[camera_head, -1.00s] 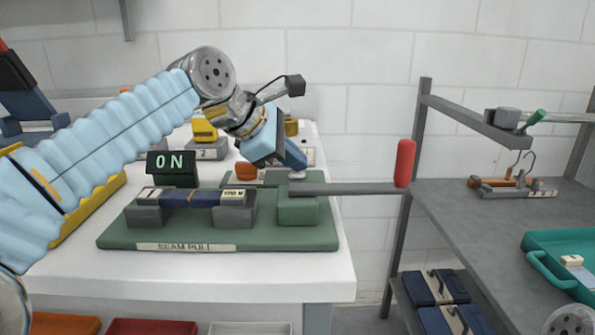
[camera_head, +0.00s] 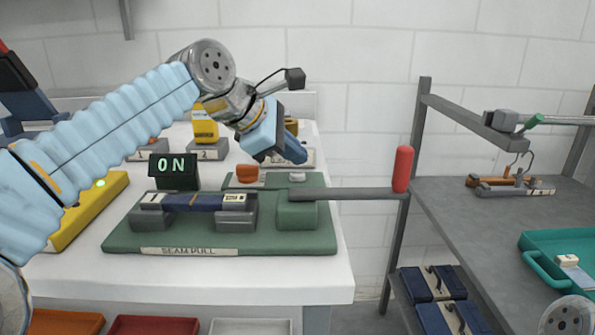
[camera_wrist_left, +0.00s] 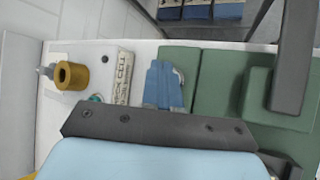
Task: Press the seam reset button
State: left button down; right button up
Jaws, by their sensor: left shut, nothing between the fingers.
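On the table, the green seam pull board (camera_head: 120,240) carries a dark blue strip (camera_head: 195,202) across two grey blocks. Behind it, a smaller green plate (camera_head: 318,180) holds an orange knob (camera_head: 247,173) and a small pale round button (camera_head: 297,177). I cannot read which one is the seam reset. My left gripper (camera_head: 303,154) is shut and empty, a little above and behind the pale button, apart from it. In the left wrist view its blue fingers (camera_wrist_left: 163,85) partly cover a pale round shape beside the green plate. My right gripper is out of view.
A lever with a red handle (camera_head: 403,168) sticks out past the table's right edge. An ON sign (camera_head: 173,170) stands behind the strip. A brass cylinder (camera_wrist_left: 71,75) stands near the fingers. A grey shelf (camera_head: 465,215) with a teal tray (camera_head: 540,240) is at the right.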

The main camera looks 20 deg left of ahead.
aim_at(294, 175)
pick_arm(q)
notch_tip(294, 175, up, 3)
jog(key=p, duration=0.2)
jog(key=shift+p, duration=0.35)
jog(key=shift+r+b, duration=0.15)
jog(key=shift+b, duration=0.15)
jog(key=shift+r, duration=0.8)
